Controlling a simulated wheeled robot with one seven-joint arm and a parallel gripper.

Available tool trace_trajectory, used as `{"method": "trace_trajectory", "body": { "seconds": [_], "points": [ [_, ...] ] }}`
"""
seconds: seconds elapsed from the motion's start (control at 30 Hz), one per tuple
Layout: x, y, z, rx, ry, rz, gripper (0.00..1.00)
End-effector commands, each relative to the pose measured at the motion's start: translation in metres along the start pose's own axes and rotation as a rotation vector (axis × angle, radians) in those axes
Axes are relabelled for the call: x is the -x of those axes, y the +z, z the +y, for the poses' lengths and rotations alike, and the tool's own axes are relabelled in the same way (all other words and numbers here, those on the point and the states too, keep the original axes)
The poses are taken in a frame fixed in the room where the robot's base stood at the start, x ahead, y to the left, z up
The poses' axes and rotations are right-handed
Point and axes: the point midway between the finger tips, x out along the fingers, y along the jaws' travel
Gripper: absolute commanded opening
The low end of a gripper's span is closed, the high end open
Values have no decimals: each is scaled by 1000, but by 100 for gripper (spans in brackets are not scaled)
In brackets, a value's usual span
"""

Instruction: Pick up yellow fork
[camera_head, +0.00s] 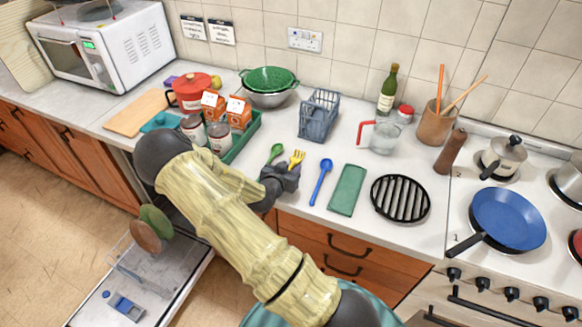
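The yellow fork (297,157) shows its tines just beyond my gripper (284,174), on or just above the white counter. My gripper is at the counter's front edge, and its dark body hides the fork's handle. I cannot tell whether the fingers touch the fork or are closed on it. A green spoon (275,152) lies just left of the fork. A blue spoon (321,181) lies to the right, apart from the gripper.
A green folded cloth (347,190) and a black round trivet (400,198) lie to the right. A grey-blue cutlery basket (319,114) stands behind. A green tray (247,137) with cans and orange cartons is at left. The open dishwasher door (165,285) is below left.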

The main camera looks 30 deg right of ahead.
Motion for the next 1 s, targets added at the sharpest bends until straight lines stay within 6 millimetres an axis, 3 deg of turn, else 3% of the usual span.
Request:
{"method": "trace_trajectory", "body": {
  "seconds": [0.3,0.5,1.0],
  "points": [
    [0,0,0,0,0,0,37],
    [0,0,0,0,0,0,0],
    [4,-9,-1,-1,0,1,0]
  ]
}}
